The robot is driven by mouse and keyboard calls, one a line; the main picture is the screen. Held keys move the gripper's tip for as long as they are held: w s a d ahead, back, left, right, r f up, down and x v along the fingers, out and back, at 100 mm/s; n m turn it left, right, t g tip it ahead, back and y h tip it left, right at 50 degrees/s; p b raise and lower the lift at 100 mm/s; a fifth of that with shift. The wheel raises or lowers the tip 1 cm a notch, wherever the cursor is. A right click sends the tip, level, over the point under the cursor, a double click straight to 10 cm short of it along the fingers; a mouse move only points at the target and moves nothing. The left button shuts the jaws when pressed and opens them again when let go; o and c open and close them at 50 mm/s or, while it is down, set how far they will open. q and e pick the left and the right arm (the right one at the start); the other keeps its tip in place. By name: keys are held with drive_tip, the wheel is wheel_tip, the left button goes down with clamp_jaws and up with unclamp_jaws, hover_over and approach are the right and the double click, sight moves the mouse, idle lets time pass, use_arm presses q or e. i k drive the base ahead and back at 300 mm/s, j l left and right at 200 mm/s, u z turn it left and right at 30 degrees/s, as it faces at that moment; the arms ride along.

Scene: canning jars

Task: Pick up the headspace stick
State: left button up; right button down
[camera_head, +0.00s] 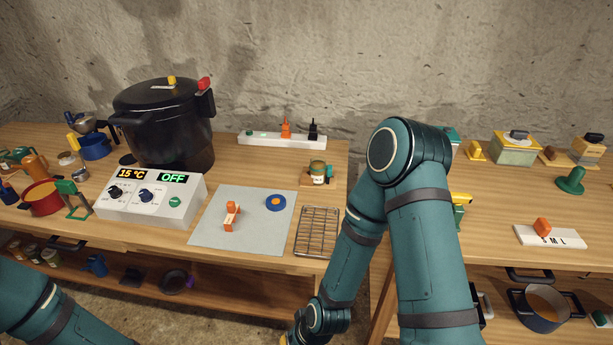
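I cannot tell for sure which thing is the headspace stick. A small orange piece (231,215) is on the grey mat (262,235), left of a blue ring (276,202). Another small orange piece (543,227) is on a white board marked S M L on the right table.
A black canner (165,127) stands behind a white control box (152,197) reading 15 °C and OFF. A wire rack (317,231) lies at the left table's right end. A red pot (41,198) stands far left. A gap separates the two tables.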

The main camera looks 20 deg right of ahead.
sight(232, 209)
drive_tip(key=i+j, duration=0.3)
drive_tip(key=j, duration=0.15)
drive_tip(key=i+j, duration=0.3)
drive_tip(key=j, duration=0.2)
drive_tip(key=i+j, duration=0.3)
drive_tip(key=j, duration=0.15)
drive_tip(key=z, duration=0.05)
